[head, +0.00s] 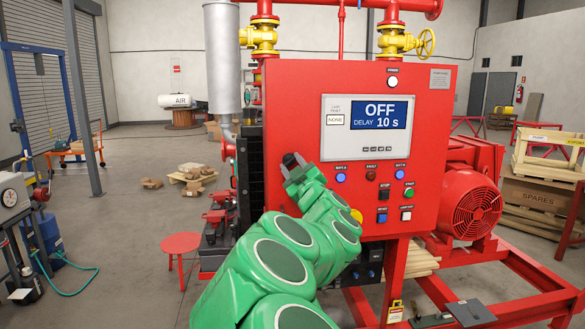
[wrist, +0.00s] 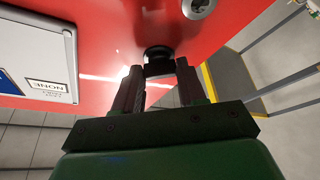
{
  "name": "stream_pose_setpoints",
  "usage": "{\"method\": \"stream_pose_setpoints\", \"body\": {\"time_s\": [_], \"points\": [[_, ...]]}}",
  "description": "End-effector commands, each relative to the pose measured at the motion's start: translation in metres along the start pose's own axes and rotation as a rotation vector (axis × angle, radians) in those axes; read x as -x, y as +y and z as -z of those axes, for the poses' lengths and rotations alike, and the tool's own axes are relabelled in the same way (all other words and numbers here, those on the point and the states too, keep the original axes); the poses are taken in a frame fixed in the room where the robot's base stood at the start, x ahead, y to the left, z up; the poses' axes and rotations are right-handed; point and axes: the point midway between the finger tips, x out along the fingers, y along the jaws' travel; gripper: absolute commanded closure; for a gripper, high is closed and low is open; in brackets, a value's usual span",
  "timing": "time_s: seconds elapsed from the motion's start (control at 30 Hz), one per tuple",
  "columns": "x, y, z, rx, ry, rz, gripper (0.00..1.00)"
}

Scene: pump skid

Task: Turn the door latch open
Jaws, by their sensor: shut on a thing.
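The door latch is a small black knob (wrist: 157,52) on the red panel door (wrist: 110,40), in the upper middle of the wrist view. My gripper (wrist: 158,70) has one finger on each side of the latch and is shut on it. In the head view my gripper (head: 293,167) is at the left part of the red cabinet door (head: 300,100), left of the lower buttons. There my green arm and gripper hide most of the latch. The door looks flush with the cabinet. The latch's exact turn angle is hard to tell.
A display reading OFF (head: 366,127) and several buttons sit on the door right of my gripper. A round silver fitting (wrist: 198,6) is on the red face in the wrist view. A red stool (head: 181,245) stands left of the skid on open floor.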

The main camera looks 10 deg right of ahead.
Motion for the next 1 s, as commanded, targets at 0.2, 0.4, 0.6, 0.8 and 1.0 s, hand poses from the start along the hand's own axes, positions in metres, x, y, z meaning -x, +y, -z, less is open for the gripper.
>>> {"method": "stream_pose_setpoints", "body": {"time_s": [0.2,0.4,0.6,0.8,1.0], "points": [[-0.0004,0.0031,0.0011,0.195,0.002,0.079,0.90],[-0.0001,0.0050,-0.0002,0.369,-0.002,0.151,0.90],[-0.0009,0.0055,0.0022,0.539,0.001,0.223,0.90],[-0.0009,0.0065,0.0021,0.678,0.000,0.281,0.90],[-0.0014,0.0056,0.0022,0.778,0.000,0.325,0.90]]}}
